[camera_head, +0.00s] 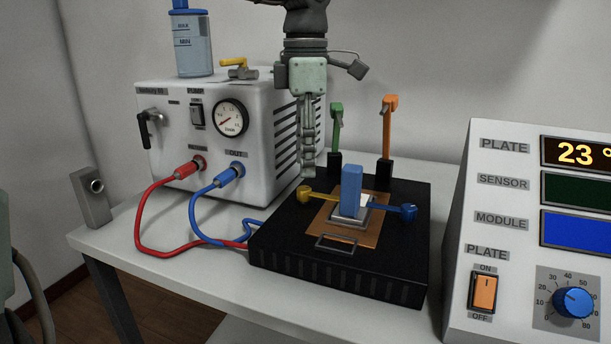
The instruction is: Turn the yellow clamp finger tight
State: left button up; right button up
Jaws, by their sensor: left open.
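The yellow clamp (305,194) has a small knob at the left side of the black plate unit (270,262), and its thin yellow bar reaches right toward the upright blue block (351,188). A blue clamp (408,211) sits opposite, on the right. My left gripper (308,172) comes down from the top, pointing downward. Its fingers are seen nearly edge-on, open and empty, and their tips appear just above the yellow knob. I cannot tell whether they touch it. My right gripper is not in view.
Green (337,118) and orange (388,108) levers stand behind the copper plate (350,235). A white pump box (228,165) with red and blue hoses stands at the left. A control panel (500,220) stands at the right. The table (190,285) is clear in front left.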

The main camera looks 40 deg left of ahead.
aim_at(306, 188)
pick_arm(q)
notch_tip(306, 188, up, 7)
dwell(0.3)
jog(key=shift+c, duration=0.5)
dwell(1.0)
